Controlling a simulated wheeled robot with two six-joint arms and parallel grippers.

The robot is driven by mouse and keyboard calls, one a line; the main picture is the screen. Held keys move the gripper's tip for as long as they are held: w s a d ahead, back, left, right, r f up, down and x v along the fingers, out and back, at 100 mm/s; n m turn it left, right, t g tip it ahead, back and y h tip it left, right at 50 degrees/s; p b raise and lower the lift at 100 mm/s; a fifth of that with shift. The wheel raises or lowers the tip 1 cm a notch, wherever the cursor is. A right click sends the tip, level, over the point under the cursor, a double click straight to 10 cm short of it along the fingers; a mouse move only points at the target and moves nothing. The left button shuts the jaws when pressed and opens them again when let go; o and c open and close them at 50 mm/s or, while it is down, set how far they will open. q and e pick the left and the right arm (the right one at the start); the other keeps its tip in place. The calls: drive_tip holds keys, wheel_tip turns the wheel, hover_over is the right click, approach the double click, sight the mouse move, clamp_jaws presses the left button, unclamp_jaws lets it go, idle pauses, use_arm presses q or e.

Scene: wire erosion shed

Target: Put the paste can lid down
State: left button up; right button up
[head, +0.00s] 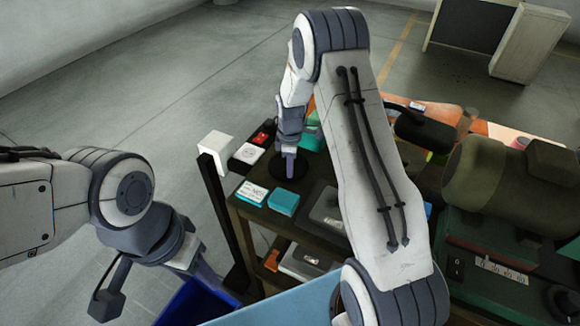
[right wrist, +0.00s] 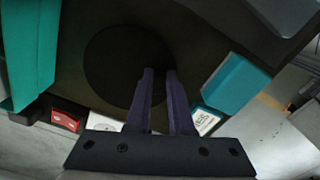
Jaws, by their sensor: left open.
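A flat black disc (head: 285,166) lies at the near left part of the dark workbench top; it also shows in the right wrist view (right wrist: 112,62). I cannot tell whether it is the paste can lid or a round mark on the bench. My right gripper (head: 289,176) points down over the disc. In the right wrist view its two purple fingers (right wrist: 160,72) reach over the disc's right edge with a narrow dark gap between them. Whether they hold a thin edge is too dark to tell. My left gripper (head: 207,277) is open, low at the left, beside the bench.
A white and teal box (head: 252,193), a teal box (head: 284,202) and a red and black box (head: 262,135) stand close around the disc. A blue bin (head: 190,308) is below my left gripper. A large olive machine (head: 500,185) fills the right. Floor at left is clear.

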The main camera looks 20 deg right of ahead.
drive_tip(key=o, duration=0.3)
drive_tip(key=shift+o, duration=0.2)
